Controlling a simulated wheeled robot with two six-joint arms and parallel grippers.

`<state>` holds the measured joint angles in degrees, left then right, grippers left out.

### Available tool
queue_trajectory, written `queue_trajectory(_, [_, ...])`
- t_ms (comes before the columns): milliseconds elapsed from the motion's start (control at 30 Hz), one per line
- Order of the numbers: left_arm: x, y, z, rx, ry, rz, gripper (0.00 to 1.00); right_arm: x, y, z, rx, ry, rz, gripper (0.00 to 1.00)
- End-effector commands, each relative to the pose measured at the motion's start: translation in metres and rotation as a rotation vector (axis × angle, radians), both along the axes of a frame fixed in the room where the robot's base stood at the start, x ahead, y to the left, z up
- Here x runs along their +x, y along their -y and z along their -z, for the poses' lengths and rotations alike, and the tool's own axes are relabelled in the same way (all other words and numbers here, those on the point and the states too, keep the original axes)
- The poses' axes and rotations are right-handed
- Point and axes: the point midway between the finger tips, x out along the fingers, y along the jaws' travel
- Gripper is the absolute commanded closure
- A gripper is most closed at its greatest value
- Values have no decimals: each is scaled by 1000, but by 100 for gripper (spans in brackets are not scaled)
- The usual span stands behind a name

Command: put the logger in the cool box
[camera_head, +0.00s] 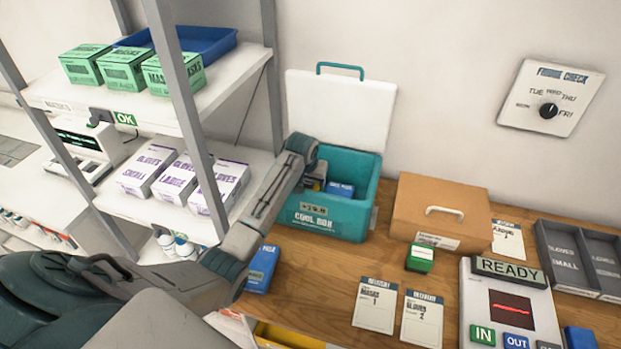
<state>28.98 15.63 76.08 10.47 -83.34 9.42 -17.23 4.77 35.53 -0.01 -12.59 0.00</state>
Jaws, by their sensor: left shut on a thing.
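The teal cool box (332,222) stands on the wooden desk with its white lid (340,108) raised at the back. A blue pack (341,189) shows inside it on the right. My left arm reaches in from the left, and my left gripper (316,182) points down at the left part of the box's opening. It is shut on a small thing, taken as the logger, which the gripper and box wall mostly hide. I cannot tell whether the logger touches the box floor. My right gripper is not in view.
A cardboard box (440,212) with a white handle stands right of the cool box. A green stamp block (420,258), cards and a READY panel (511,305) lie to the right. A shelf rack (180,95) with cartons stands left, close to my arm.

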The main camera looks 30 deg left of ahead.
Motion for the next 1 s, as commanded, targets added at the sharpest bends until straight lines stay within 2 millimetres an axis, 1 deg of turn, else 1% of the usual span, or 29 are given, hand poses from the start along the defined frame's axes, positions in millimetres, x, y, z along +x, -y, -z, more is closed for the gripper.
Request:
queue_trajectory(267, [0, 0, 6, 0, 1, 0, 75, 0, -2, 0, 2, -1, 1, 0])
queue_trajectory(300, [0, 0, 6, 0, 0, 0, 42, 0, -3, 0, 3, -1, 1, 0])
queue_trajectory(367, [0, 0, 6, 0, 0, 0, 30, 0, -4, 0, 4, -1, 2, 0])
queue_trajectory(400, [0, 0, 6, 0, 0, 0, 22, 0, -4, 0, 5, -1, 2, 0])
queue_trajectory(667, [0, 0, 6, 0, 1, 0, 22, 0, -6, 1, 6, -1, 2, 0])
queue_trajectory(767, [0, 0, 2, 0, 1, 0, 22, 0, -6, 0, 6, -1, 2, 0])
queue_trajectory(867, [0, 0, -10, 1, 4, 0, 22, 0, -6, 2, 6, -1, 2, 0])
queue_trajectory(1000, [-10, 2, -30, 3, 5, 1, 22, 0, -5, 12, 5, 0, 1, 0])
